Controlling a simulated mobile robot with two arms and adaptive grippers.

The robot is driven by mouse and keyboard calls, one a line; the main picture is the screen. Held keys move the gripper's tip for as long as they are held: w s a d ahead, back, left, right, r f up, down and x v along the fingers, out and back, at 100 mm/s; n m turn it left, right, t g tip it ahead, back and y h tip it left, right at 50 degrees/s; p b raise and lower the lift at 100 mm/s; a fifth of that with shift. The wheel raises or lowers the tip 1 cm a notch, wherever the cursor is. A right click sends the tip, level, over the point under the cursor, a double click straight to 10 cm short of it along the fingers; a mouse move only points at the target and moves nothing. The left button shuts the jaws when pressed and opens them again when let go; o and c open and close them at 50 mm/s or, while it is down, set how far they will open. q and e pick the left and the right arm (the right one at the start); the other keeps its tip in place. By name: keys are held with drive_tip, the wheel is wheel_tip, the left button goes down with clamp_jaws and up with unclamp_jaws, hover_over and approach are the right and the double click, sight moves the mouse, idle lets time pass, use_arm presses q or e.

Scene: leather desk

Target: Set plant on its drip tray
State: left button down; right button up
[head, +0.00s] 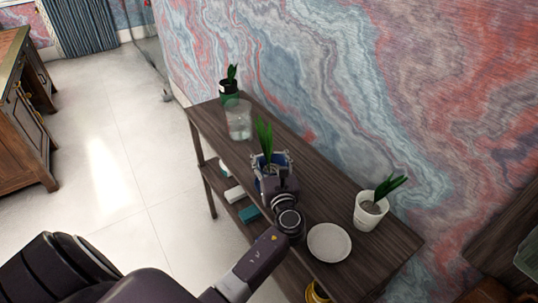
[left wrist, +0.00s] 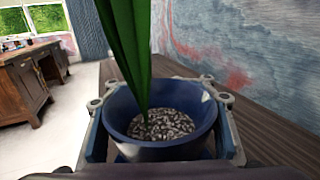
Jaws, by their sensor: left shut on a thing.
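A plant in a blue pot (left wrist: 161,148) fills the middle of the left wrist view, with grey pebbles and a tall green leaf. In the head view its green leaves (head: 265,140) rise above my left gripper (head: 271,165), which hides much of the pot. My left gripper is shut on the blue pot, with a finger at each side. The pot is upright over the wooden shelf top; I cannot tell whether it touches the wood. A round white drip tray (head: 329,243) lies bare on the shelf top, to the right of and nearer than the pot. My right gripper is not in view.
A white pot with a plant (head: 371,209) stands right of the tray. A clear glass container (head: 238,119) and a dark-and-green potted plant (head: 229,88) stand at the far end of the shelf (head: 315,190). The patterned wall runs along its back edge.

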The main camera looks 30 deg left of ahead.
use_arm(q)
drive_tip(key=c, duration=1.7)
unclamp_jaws()
drive_tip(key=shift+f, duration=0.15)
drive_tip(key=o, duration=0.9)
drive_tip(key=v, duration=0.8)
drive_tip(key=b+v, duration=0.1)
drive_tip(key=v, duration=0.3)
drive_tip(key=shift+r, duration=0.25)
